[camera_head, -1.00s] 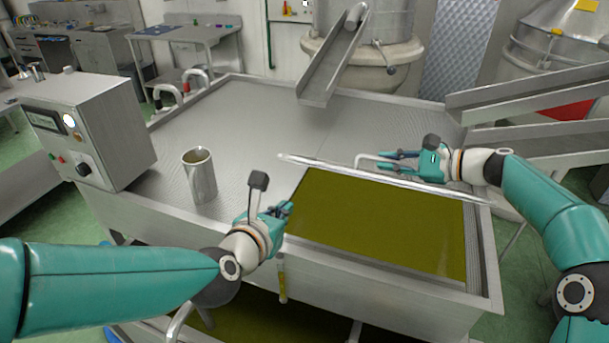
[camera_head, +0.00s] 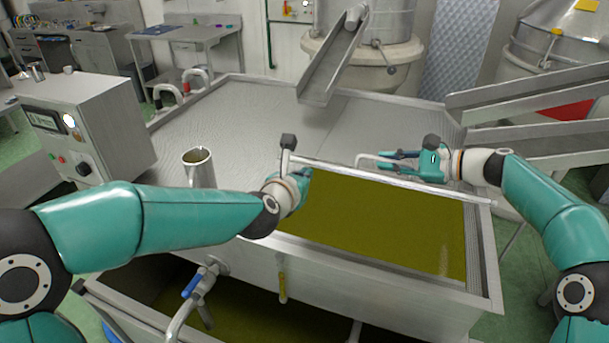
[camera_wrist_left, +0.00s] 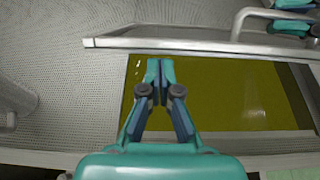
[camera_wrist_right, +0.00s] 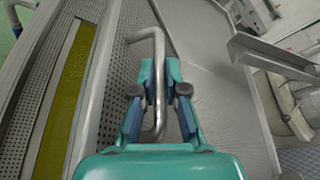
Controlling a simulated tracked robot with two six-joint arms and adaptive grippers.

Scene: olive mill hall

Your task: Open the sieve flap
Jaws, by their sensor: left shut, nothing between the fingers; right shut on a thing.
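The sieve flap (camera_head: 400,180) is tipped up and seen nearly edge-on in the head view, with green-brown liquid (camera_head: 390,220) exposed in front of it. Its edge runs across the top of the left wrist view (camera_wrist_left: 190,46). My right gripper (camera_head: 385,161) is shut on the flap's bent metal handle (camera_wrist_right: 147,38), behind the flap. The fingers hide part of the handle. My left gripper (camera_head: 303,176) is shut and empty at the near side of the flap's left end. In the left wrist view its fingertips (camera_wrist_left: 155,75) are over the liquid, apart from the flap's edge.
A metal jug (camera_head: 200,168) stands on the perforated deck (camera_head: 240,115), left of my left gripper. A control box (camera_head: 95,130) is at the left. A chute (camera_head: 335,62) hangs over the back of the deck, and more chutes (camera_head: 530,105) are at the right.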

